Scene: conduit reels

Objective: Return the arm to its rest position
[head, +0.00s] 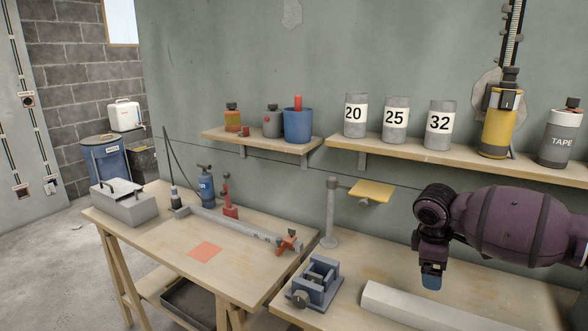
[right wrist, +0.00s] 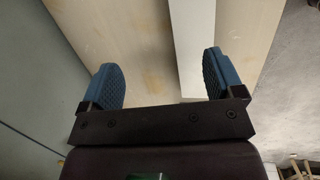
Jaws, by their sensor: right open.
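My right arm comes in from the right edge of the head view. Its gripper (head: 431,282) points down above the right workbench (head: 490,285), behind the pale bar lying there. In the right wrist view my right gripper (right wrist: 163,82) has its two blue pads wide apart with nothing between them. The bench top (right wrist: 135,40) and the pale bar (right wrist: 205,40) show beyond the pads. My left gripper is in neither view.
A blue vise (head: 316,283) and a pale bar (head: 420,308) are on the right bench. A post with a yellow plate (head: 371,191) stands behind. A shelf (head: 460,151) holds numbered cans, a yellow canister (head: 500,125) and a tape can (head: 560,138). The left bench (head: 165,240) carries tools.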

